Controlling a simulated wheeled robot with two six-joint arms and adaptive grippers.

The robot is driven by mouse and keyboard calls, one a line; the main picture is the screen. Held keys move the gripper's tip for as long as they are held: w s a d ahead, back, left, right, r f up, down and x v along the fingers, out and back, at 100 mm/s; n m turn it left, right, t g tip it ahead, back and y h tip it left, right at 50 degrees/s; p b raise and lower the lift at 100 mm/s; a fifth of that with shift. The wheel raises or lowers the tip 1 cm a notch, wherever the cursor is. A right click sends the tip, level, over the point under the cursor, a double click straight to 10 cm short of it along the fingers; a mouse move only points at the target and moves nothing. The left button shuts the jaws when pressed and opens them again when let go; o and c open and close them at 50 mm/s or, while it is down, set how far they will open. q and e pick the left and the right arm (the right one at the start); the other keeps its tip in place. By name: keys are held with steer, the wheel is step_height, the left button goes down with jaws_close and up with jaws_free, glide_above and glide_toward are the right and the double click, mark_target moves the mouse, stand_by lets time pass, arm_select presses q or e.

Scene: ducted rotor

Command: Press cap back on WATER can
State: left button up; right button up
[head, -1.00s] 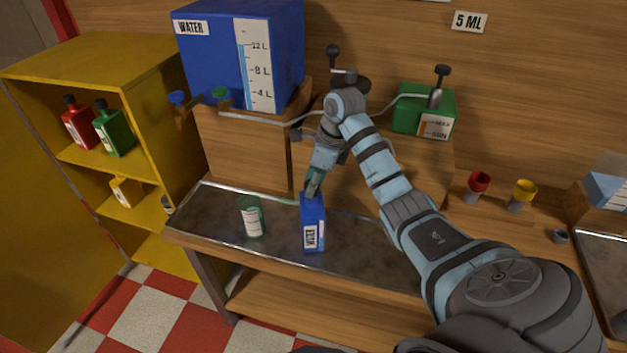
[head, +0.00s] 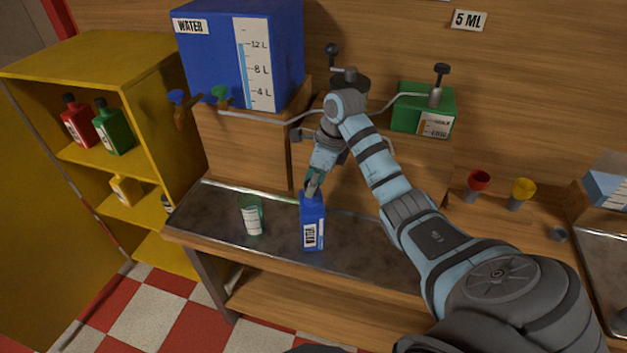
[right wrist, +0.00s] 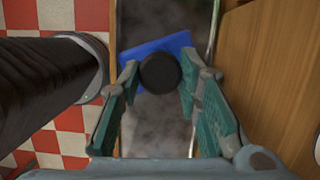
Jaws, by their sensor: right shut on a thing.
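The blue WATER can (head: 313,222) stands upright on the metal-topped bench, its label facing me. In the right wrist view the can's blue top (right wrist: 178,45) shows with the round black cap (right wrist: 160,73) over it. My right gripper (head: 312,190) points down at the top of the can. In the wrist view its fingers (right wrist: 160,80) are shut on the black cap. The cap appears at the can's top, but I cannot tell whether it is fully seated. My left gripper is not in view.
A clear measuring cup (head: 251,216) stands left of the can. Behind are the large blue water tank (head: 215,60) with taps and a green container (head: 410,110). A yellow shelf (head: 95,55) with bottles is at left. The bench front edge is close to the can.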

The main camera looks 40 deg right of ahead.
steer(key=o, duration=1.4)
steer(key=shift+c, duration=0.2)
steer(key=shift+r, duration=0.1)
step_height(320, 180, up, 5)
steer(key=p, duration=0.4)
steer(key=shift+f, duration=0.2)
steer(key=shift+r+p, duration=0.65)
steer(key=shift+r, duration=0.5)
jaws_close()
steer(key=shift+f, duration=0.25)
steer(key=shift+f+b, duration=1.75)
steer(key=shift+f, duration=0.5)
